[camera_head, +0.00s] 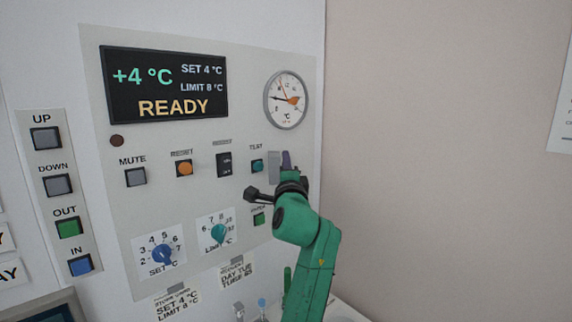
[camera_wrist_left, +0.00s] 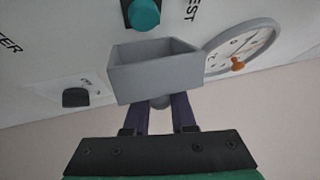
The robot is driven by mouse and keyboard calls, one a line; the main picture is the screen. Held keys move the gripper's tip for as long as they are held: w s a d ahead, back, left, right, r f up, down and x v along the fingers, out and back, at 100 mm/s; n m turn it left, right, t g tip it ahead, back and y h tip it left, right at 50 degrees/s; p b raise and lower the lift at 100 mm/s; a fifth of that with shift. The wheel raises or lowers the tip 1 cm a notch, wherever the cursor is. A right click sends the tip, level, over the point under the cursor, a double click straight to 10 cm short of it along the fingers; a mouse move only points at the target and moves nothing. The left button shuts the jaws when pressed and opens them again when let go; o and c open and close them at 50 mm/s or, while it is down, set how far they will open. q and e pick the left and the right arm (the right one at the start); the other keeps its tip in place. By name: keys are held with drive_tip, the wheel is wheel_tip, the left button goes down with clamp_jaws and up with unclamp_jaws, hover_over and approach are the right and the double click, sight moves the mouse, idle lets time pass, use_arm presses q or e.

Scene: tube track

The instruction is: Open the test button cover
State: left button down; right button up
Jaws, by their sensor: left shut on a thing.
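The test button (camera_head: 257,166) is a teal round button on a dark square base under the TEST label. It shows uncovered, and also at the top of the left wrist view (camera_wrist_left: 143,14). The test button cover (camera_head: 273,168) is a grey hollow box, swung out to the right of the button. In the left wrist view the cover (camera_wrist_left: 150,85) has its hollow side visible. My left gripper (camera_head: 287,160) is at the cover's right side. Its purple fingers (camera_wrist_left: 163,104) are shut on the cover's small round knob. My right gripper is not in view.
A round dial gauge (camera_head: 286,99) is above the cover. An orange RESET button (camera_head: 184,168), a dark rocker switch (camera_head: 224,165) and a green button (camera_head: 259,219) are nearby. Two knobs (camera_head: 218,233) are lower left.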

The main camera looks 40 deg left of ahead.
use_arm(q)
drive_tip(key=n+g+y+b, duration=0.1)
drive_tip(key=g, duration=0.1)
drive_tip(key=w+n+g+y+b, duration=0.1)
drive_tip(key=n+g+y+b, duration=0.1)
drive_tip(key=g, duration=0.1)
drive_tip(key=a+n+g+y+b, duration=0.1)
drive_tip(key=g, duration=0.1)
drive_tip(key=shift+w+n+g, duration=0.3)
drive_tip(key=shift+w+n, duration=0.1)
drive_tip(key=c, duration=0.8)
unclamp_jaws()
drive_tip(key=shift+o, duration=0.2)
